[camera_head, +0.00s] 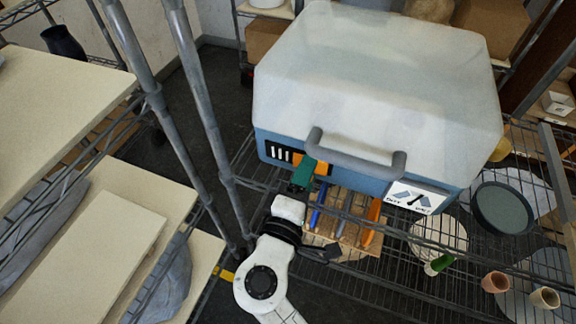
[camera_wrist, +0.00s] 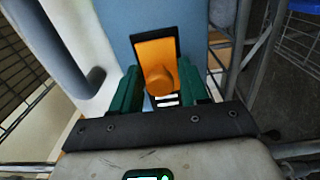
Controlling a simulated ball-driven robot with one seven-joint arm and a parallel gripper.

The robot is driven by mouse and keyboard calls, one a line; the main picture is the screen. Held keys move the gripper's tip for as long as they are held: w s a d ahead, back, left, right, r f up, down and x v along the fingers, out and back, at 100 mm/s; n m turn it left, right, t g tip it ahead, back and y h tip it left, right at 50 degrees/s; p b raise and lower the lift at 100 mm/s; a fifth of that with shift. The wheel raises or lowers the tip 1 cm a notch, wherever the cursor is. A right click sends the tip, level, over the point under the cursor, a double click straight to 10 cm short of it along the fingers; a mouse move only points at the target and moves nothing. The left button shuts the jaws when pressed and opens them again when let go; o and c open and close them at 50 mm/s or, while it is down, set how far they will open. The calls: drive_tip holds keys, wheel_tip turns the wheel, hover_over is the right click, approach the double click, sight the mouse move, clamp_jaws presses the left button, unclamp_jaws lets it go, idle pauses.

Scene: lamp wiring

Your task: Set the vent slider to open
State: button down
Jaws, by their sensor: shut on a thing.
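The vent slider is an orange plate with a raised knob (camera_wrist: 161,76), set in a black slotted panel on the blue front band of a large box with a pale lid (camera_head: 370,75). In the head view, the orange plate (camera_head: 297,159) covers the right part of the panel, and several white slots (camera_head: 278,151) show to its left. My gripper (camera_head: 304,172) has green fingers and is at the orange plate. In the wrist view, my gripper (camera_wrist: 160,82) has one finger on each side of the knob and is shut on it. The fingers partly hide the slider in the head view.
A grey handle (camera_head: 355,163) juts out right of my gripper. A white dial label (camera_head: 417,197) is further right. A wooden tray (camera_head: 343,235) with blue and orange tools lies below on the wire shelf. Metal posts (camera_head: 205,100) stand close on the left.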

drive_tip(key=shift+s+d+f, duration=0.1)
drive_tip(key=shift+d+f, duration=0.05)
drive_tip(key=c, duration=0.9)
unclamp_jaws()
drive_tip(key=shift+d, duration=0.1)
drive_tip(key=b+v, duration=0.1)
drive_tip(key=v, duration=0.9)
drive_tip(key=shift+s, duration=0.4)
